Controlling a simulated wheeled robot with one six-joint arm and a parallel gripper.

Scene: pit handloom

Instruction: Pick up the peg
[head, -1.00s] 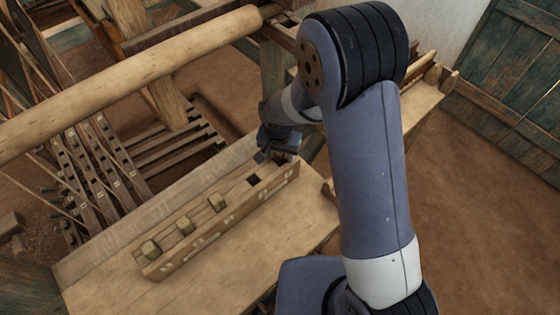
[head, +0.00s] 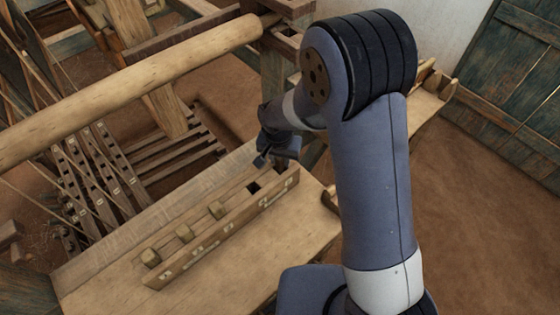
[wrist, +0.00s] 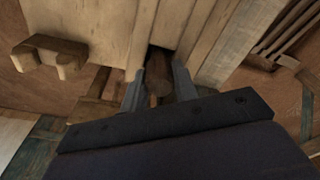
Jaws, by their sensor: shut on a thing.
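My gripper (head: 277,160) is low over the far right end of a long wooden block (head: 222,232). In the wrist view its two fingers are closed on a dark brown peg (wrist: 158,84), which sits between the fingertips. The peg's far end meets a dark opening between pale wooden parts; I cannot tell how deep it sits there. In the head view the gripper hides the peg.
The block lies on a wooden bench board (head: 240,262). A thick round beam (head: 150,80) crosses above it at the upper left, with slats and cords of the loom below. Bare earthen floor (head: 460,210) lies to the right, before a green wooden door (head: 520,90).

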